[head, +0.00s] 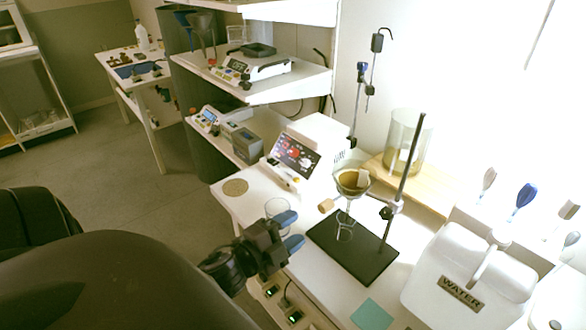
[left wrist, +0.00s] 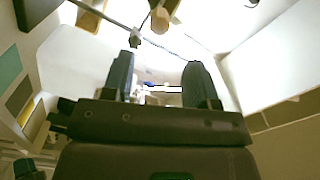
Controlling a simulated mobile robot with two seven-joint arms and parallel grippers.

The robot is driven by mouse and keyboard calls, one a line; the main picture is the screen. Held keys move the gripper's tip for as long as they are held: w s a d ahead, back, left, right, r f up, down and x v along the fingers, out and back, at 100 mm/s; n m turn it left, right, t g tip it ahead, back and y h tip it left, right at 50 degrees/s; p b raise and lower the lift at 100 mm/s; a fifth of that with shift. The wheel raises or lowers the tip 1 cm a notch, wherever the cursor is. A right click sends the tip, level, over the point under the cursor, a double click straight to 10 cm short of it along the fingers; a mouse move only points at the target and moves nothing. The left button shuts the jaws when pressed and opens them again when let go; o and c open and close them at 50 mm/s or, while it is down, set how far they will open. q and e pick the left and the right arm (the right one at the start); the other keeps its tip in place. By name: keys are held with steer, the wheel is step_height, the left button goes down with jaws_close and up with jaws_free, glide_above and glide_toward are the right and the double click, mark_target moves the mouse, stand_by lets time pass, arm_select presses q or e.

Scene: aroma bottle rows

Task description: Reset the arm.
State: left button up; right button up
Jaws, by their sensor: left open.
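My left gripper (head: 289,231) comes in from the left in the head view. It is open, its two blue-tipped fingers apart, over the front edge of the white bench. In the left wrist view the two dark fingers (left wrist: 164,85) stand apart with nothing held between them. A clear glass beaker (head: 278,209) shows just behind the upper finger, partly hidden by it; I cannot tell whether they touch.
A black stand base (head: 352,250) with a rod, a funnel (head: 352,183) and glassware stands right of the gripper. A white WATER container (head: 470,280) is at lower right. A round cork mat (head: 235,187) lies at the bench's left end. Shelves with a scale (head: 255,66) rise behind.

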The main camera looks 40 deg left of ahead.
stand_by(0.3)
arm_select(q)
steer(key=s+d+f+n+g, duration=0.2)
steer(key=f+n, duration=0.4)
steer(key=f, duration=0.3)
steer(key=s+d+f+n+g+y, duration=0.1)
steer(key=s+d+f+n+g, duration=0.2)
steer(key=f, duration=0.7)
steer(key=s+n+g, duration=0.2)
steer(key=s+n, duration=0.2)
steer(key=shift+s+d, duration=0.2)
steer(key=shift+r, duration=0.1)
stand_by(0.8)
